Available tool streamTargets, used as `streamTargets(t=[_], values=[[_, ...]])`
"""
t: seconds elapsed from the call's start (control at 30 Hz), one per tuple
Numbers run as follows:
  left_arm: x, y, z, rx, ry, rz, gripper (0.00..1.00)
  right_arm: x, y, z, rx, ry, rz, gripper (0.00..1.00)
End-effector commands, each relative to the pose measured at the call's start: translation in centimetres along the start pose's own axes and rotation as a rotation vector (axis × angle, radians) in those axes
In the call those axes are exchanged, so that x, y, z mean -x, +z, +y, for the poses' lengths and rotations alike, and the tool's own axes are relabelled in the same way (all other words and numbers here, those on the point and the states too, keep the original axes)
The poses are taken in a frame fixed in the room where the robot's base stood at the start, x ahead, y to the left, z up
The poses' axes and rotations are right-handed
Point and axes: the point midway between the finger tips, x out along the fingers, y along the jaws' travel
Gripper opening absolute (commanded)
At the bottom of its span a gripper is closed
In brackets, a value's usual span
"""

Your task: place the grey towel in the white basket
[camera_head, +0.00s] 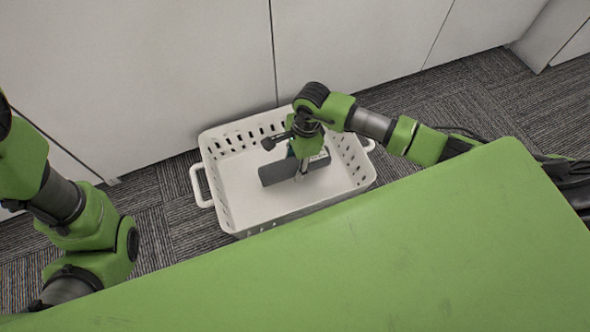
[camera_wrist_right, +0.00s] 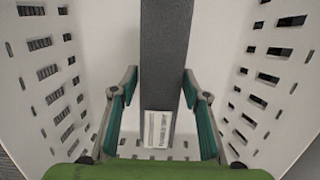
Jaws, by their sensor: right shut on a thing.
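The white basket (camera_head: 226,196) stands on the carpet with its open top up; its slotted walls also show on both sides of the right wrist view (camera_wrist_right: 280,80). The grey towel (camera_head: 275,174), a dark folded strip, is inside the basket walls; whether it touches the basket floor I cannot tell. In the right wrist view the towel (camera_wrist_right: 165,50) runs up the middle, with a white label near its lower end. My right gripper (camera_head: 301,170) reaches down into the basket and is shut on the towel, its fingers (camera_wrist_right: 160,80) at either side. My left gripper is out of view.
A green surface (camera_head: 400,250) fills the front and right of the head view, close to the basket's front side. Pale cabinet fronts (camera_head: 150,70) stand right behind the basket. Striped carpet (camera_head: 510,110) is clear at the right.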

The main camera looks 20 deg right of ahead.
Motion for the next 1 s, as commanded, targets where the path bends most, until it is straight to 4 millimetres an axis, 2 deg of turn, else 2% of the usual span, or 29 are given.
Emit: streamTargets(t=[0.03,0.17,0.57,0.6,0.63,1.0], values=[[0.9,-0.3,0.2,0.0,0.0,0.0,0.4,-1.3,-0.1,0.1,-0.001,0.002,-0.001,0.16],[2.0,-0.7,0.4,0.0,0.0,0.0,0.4,-2.8,-0.3,0.0,0.0,0.001,-0.003,0.16],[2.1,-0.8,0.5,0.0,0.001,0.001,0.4,-3.1,-0.4,0.0,0.001,0.0,-0.001,0.16],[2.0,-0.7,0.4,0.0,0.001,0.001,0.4,-3.0,-0.4,0.0,0.0,0.001,-0.001,0.5],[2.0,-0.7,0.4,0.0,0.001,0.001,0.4,-3.0,-0.4,0.0,0.0,0.001,-0.001,0.58],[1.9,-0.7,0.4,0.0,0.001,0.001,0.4,-2.8,-0.4,0.1,0.001,0.001,-0.001,0.59]])
